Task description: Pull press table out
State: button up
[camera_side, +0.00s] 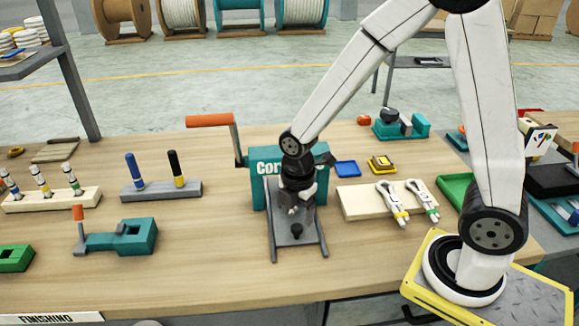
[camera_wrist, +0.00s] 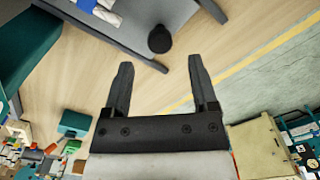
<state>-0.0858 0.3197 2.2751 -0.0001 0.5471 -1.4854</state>
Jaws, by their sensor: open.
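The press (camera_side: 262,176) is a teal block on the wooden bench with an orange-handled crank on its left. Its grey press table (camera_side: 283,247) lies in front of it between two grey rails, with a black knob (camera_side: 297,230) near its front. In the wrist view the knob (camera_wrist: 159,40) lies just beyond my fingertips, roughly in line with the gap between them. My gripper (camera_side: 293,208) hangs above the table, close to the knob, with its jaws apart and nothing between them. My arm and gripper hide part of the press front in the side view.
A wooden block with two pliers-like tools (camera_side: 390,202) stands to the right. A teal fixture (camera_side: 120,237) and a grey rack with two pen-like tools (camera_side: 160,190) stand to the left. The bench in front of the press is clear to the edge.

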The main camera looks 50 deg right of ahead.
aim_at(297, 226)
jog(key=shift+f, duration=2.1)
grip_shut()
